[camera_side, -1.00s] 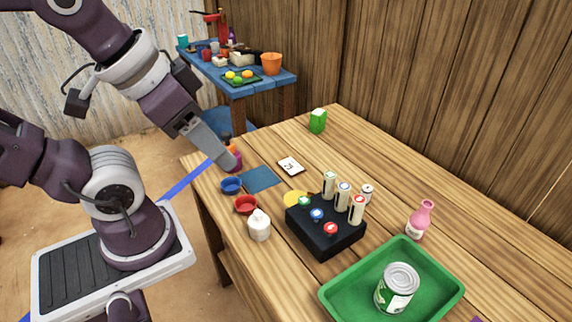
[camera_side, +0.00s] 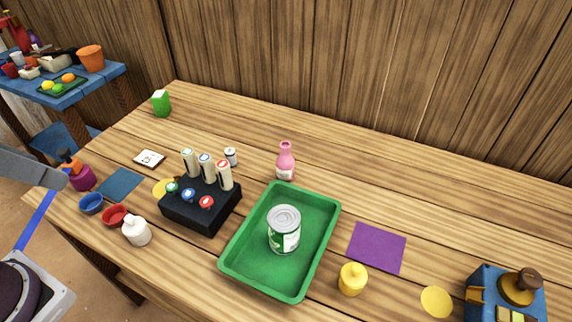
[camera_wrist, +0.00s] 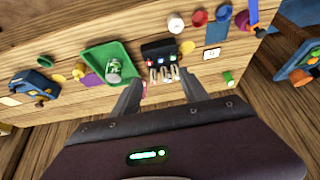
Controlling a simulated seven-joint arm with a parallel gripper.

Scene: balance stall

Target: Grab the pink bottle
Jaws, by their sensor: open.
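The pink bottle (camera_side: 285,162) stands upright on the wooden table, just behind the green tray, in the side view. In the side view only a grey end part of my gripper (camera_side: 35,168) shows at the left edge, far left of the bottle and near a purple and orange object.
The green tray (camera_side: 235,262) holds a can (camera_side: 284,230). A black box (camera_side: 200,214) with buttons and several upright cylinders stands left of the bottle. A small can (camera_side: 231,156) is between them. Bare table lies right of the bottle, before the wooden wall (camera_side: 370,60).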

